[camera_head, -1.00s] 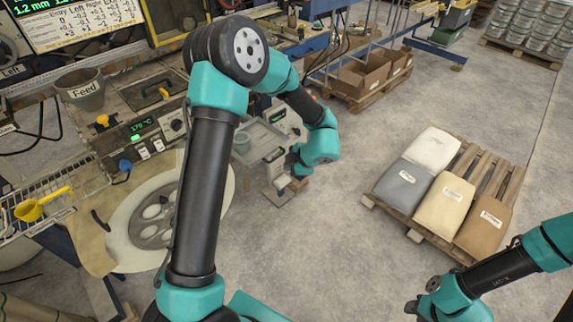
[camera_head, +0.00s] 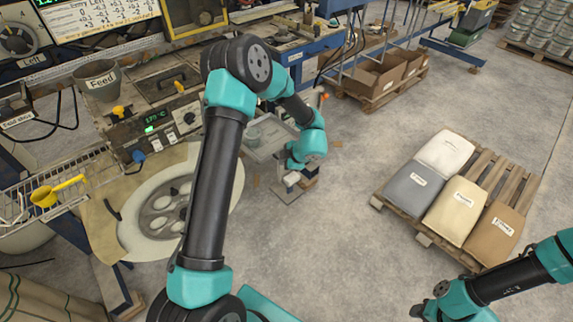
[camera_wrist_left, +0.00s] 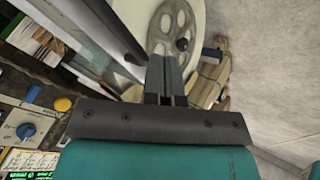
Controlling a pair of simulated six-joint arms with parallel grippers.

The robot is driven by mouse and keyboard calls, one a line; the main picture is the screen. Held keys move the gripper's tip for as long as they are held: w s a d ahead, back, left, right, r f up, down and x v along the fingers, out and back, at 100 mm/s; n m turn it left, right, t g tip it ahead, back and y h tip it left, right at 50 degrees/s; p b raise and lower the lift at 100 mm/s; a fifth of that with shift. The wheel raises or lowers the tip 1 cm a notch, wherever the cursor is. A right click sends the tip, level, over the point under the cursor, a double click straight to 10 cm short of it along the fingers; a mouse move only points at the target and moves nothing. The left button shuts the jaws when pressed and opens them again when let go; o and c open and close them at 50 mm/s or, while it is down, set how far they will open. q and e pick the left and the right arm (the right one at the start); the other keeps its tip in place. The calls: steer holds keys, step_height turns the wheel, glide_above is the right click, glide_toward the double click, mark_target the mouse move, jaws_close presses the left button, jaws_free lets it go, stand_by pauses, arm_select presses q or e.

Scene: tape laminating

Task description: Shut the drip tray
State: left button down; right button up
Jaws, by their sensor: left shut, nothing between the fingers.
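A shallow grey tray (camera_head: 268,151), which looks like the drip tray, juts out from the right end of the machine bench in the head view. A small round grey piece (camera_head: 252,136) sits at its left side. My left gripper (camera_head: 289,166) is at the tray's near right side, pointing down and left. My own arm hides part of the tray's right edge, and I cannot tell whether the fingers touch it. In the left wrist view the left fingers (camera_wrist_left: 166,78) are together and empty. My right gripper (camera_head: 424,309) is low at the right, far from the tray; its jaw opening is unclear.
A spoked wheel (camera_head: 160,205) stands left of my left arm; it also shows in the wrist view (camera_wrist_left: 178,30). A control panel (camera_head: 165,127) is behind it. A pallet of sacks (camera_head: 415,190) stands to the right.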

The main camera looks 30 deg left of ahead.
mark_target(257, 143)
arm_select(q)
steer(key=shift+a, duration=0.1)
steer(key=w+a, duration=0.1)
steer(key=a, duration=0.4)
steer(key=w+a, duration=0.2)
steer(key=a, duration=0.3)
steer(key=w+a, duration=0.2)
steer(key=a, duration=0.4)
steer(key=shift+w+a, duration=0.2)
steer(key=shift+a, duration=0.45)
steer(key=shift+r, duration=0.1)
steer(key=shift+s+d, duration=0.3)
steer(key=shift+s, duration=0.05)
steer(key=s+d, duration=0.2)
steer(key=d, duration=0.1)
steer(key=shift+s+r, duration=0.1)
steer(key=shift+r, duration=0.05)
steer(key=v, duration=0.9)
steer(key=shift+d, duration=0.2)
